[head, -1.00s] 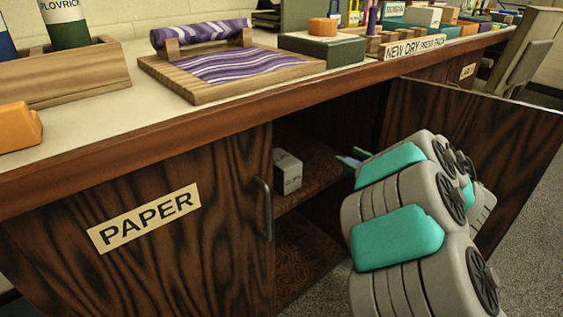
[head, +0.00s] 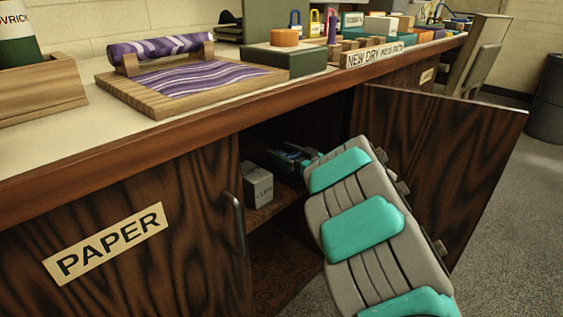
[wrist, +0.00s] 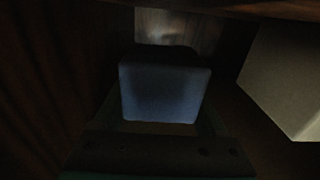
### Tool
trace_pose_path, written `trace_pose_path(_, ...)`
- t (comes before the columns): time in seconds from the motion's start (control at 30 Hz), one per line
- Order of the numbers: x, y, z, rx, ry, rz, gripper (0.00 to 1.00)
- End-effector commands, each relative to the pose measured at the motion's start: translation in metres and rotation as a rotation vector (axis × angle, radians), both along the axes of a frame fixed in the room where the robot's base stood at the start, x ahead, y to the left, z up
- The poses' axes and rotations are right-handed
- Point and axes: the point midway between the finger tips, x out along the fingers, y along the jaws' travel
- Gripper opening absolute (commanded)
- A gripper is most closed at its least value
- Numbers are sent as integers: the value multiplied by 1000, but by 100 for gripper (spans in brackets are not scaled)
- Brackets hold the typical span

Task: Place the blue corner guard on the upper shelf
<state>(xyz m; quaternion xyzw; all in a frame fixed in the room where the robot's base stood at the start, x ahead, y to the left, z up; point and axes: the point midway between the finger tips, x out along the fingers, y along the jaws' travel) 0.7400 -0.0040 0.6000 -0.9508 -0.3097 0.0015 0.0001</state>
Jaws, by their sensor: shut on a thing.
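The blue corner guard (wrist: 163,92) shows dark and blocky in the middle of the wrist view, between the fingers of my gripper (wrist: 165,120). My gripper is shut on it. In the head view my gripper (head: 287,157) reaches into the open cabinet, above the upper shelf (head: 268,207) and behind a small pale box. The guard cannot be made out clearly there. The shadow hides whether the guard touches the shelf.
The pale box (head: 258,188), lettered like "CLIPS", stands on the shelf's front left; it is close on the right in the wrist view (wrist: 288,75). The open door (head: 450,150) is to the right of my arm. The closed PAPER door (head: 110,245) is left.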

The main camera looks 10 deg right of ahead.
Motion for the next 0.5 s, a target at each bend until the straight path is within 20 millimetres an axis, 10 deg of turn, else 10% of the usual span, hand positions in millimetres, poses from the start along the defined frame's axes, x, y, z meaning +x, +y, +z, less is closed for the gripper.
trace_pose_path(0.5,4,3,-34,0,-4,1,21)
